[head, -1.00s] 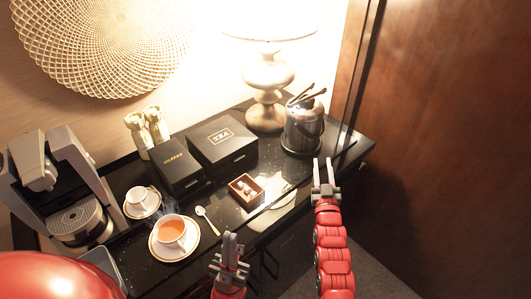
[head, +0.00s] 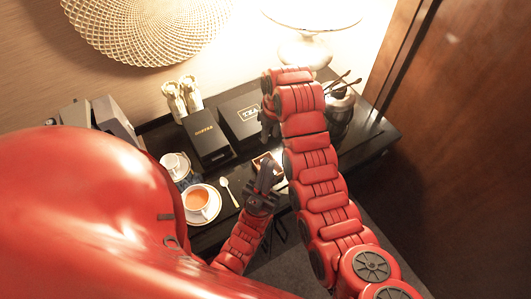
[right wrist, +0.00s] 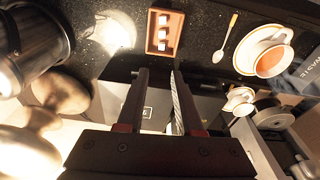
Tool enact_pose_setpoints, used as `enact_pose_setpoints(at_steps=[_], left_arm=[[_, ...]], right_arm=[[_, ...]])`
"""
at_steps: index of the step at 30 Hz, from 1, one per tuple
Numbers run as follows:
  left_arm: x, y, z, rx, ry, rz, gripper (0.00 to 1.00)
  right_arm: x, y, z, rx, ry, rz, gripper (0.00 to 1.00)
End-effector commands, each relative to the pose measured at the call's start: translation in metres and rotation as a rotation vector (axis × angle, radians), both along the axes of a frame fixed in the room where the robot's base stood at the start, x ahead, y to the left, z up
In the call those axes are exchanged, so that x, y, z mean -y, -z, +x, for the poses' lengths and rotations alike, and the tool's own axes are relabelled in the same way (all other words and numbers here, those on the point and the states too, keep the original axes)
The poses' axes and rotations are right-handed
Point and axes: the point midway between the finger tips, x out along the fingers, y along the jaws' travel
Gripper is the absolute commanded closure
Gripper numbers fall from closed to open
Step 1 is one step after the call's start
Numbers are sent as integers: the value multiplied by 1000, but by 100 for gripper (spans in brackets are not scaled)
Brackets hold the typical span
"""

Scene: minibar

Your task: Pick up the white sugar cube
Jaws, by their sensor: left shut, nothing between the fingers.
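In the right wrist view, white sugar cubes (right wrist: 163,33) sit in a row in a small brown box (right wrist: 151,30) on the dark counter. In the head view the box is mostly hidden by my grippers and right arm. My right gripper (right wrist: 157,78) is open, with nothing between its fingers; the box lies beyond its fingertips. In the head view the right gripper (head: 268,127) is partly hidden behind its own arm, above the box area. My left gripper (head: 268,170) is shut and empty, just in front of the box, where contact cannot be told.
A teacup on a saucer (head: 212,209), a spoon (head: 230,194) and a second cup (head: 174,163) stand left of the box. A black coffee box (head: 207,142) and a tea box (head: 238,118) stand behind. An ice bucket (head: 340,108) and lamp (head: 304,50) are at the right.

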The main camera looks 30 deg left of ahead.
Motion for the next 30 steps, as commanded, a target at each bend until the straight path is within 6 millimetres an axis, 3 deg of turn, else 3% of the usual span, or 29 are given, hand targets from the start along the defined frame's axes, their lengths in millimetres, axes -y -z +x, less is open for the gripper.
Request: enact_pose_setpoints(at_steps=[5,11,16,30], left_arm=[[0,39,0,-1,0,0,100],[0,31,0,0,0,0,100],[0,37,0,0,0,0,100],[0,48,0,0,0,0,100]], right_arm=[[-2,34,0,-3,-1,-3,65],[-8,71,3,-6,0,-6,65],[-14,107,6,-3,1,-3,65],[-21,139,8,-1,2,-1,65]])
